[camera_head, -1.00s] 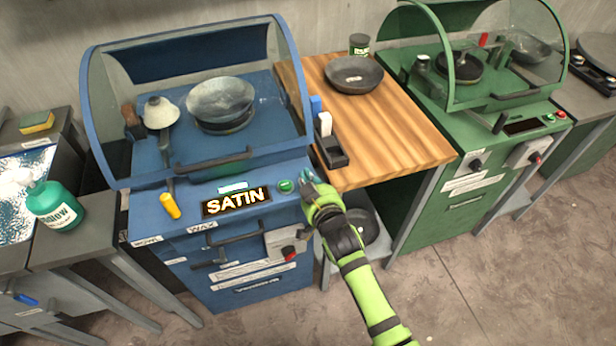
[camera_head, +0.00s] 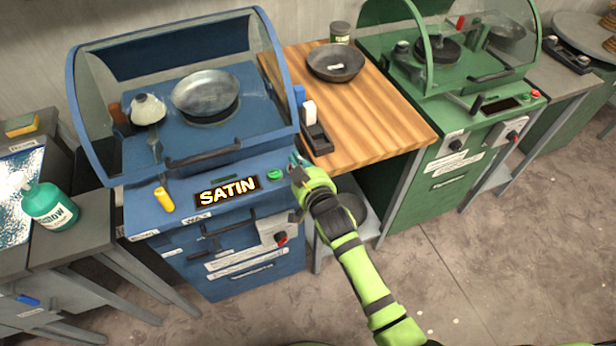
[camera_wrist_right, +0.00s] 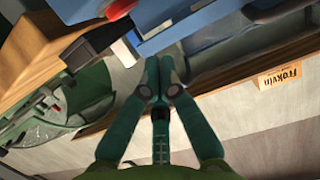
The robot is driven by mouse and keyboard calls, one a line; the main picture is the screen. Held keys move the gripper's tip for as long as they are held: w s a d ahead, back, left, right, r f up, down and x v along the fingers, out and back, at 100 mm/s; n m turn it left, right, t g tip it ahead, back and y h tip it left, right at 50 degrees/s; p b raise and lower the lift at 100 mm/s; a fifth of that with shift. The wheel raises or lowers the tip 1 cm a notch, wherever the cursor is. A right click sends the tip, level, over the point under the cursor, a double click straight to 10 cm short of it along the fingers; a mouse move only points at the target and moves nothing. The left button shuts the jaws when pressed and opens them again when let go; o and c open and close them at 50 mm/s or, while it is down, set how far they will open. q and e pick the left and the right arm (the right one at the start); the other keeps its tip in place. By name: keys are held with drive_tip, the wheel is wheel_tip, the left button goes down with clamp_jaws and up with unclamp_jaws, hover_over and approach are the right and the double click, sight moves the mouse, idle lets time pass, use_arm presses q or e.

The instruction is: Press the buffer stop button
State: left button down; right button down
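The blue machine (camera_head: 225,262) stands at left centre in the head view, with a lit SATIN display (camera_head: 227,191) on its front panel. A green button (camera_head: 275,174) sits right of the display. My right gripper (camera_head: 296,162) is at the panel's right end, just right of the green button. It covers that spot, and no red button shows there. In the right wrist view, the fingers of this gripper (camera_wrist_right: 161,66) are together and hold nothing visible. I cannot tell whether they touch the panel. My left gripper is not in view.
A grey bowl (camera_head: 205,93) sits under the blue machine's clear hood. A wooden counter (camera_head: 375,120) with a dark bowl (camera_head: 335,62) stands to the right. Beyond it is a green machine (camera_head: 450,165) with a red button (camera_head: 535,94). A green bottle (camera_head: 48,206) stands at left.

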drive_tip(key=b+v, duration=0.1)
drive_tip(key=v, duration=0.7)
drive_tip(key=shift+s, duration=0.25)
drive_tip(key=shift+d+f, duration=0.1)
drive_tip(key=shift+d, duration=0.05)
drive_tip(key=s+d+f+g+h, duration=0.1)
drive_tip(key=s+d+f+g, duration=0.3)
drive_tip(key=f, duration=0.7)
drive_tip(key=s+d+f+g+h, duration=0.1)
drive_tip(key=s+f, duration=0.4)
drive_tip(key=f, duration=0.5)
drive_tip(key=s+d+f+g+h, duration=0.1)
drive_tip(key=s+d+f+g, duration=0.3)
drive_tip(key=f, duration=0.7)
drive_tip(key=s+d+f+g, duration=0.1)
drive_tip(key=s+d+f, duration=0.2)
drive_tip(key=s, duration=0.6)
drive_tip(key=s+d+f+g+h, duration=0.1)
drive_tip(key=s+d+f+g, duration=0.1)
drive_tip(key=s+f, duration=0.4)
drive_tip(key=s+d+f+m+g, duration=0.1)
drive_tip(key=s+d+f, duration=0.3)
drive_tip(key=s, duration=0.9)
drive_tip(key=shift+d+f+g+h, duration=0.3)
drive_tip(key=shift+d+f+h, duration=0.1)
drive_tip(key=shift+f, duration=0.05)
drive_tip(key=shift+w, duration=0.1)
